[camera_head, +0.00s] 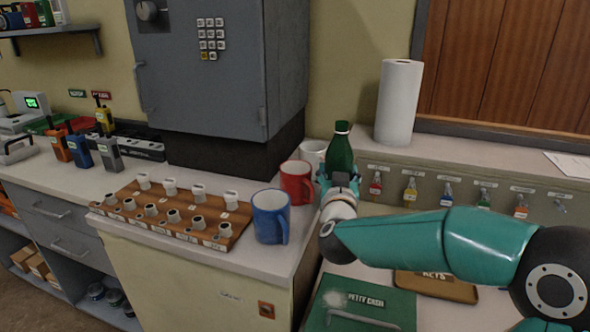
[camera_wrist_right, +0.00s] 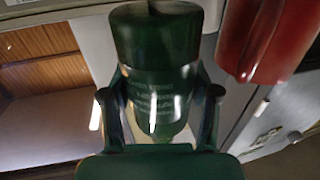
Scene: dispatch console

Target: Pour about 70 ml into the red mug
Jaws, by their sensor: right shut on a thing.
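A red mug (camera_head: 297,181) stands on the counter, behind and to the right of a blue mug (camera_head: 270,217). A white mug (camera_head: 313,152) stands behind the red one. My right gripper (camera_head: 338,186) is shut on a dark green bottle (camera_head: 341,150), which is upright just right of the red mug. In the right wrist view the bottle (camera_wrist_right: 157,75) fills the space between the fingers, and the red mug (camera_wrist_right: 265,40) shows beside it at upper right. The liquid level in the bottle and the inside of the red mug cannot be made out. My left gripper does not show.
A wooden rack (camera_head: 150,218) with several stamps lies left of the blue mug. A grey cabinet (camera_head: 205,80) stands behind. A paper towel roll (camera_head: 398,103) stands on the right ledge above hanging keys. A green petty cash box (camera_head: 360,308) lies below.

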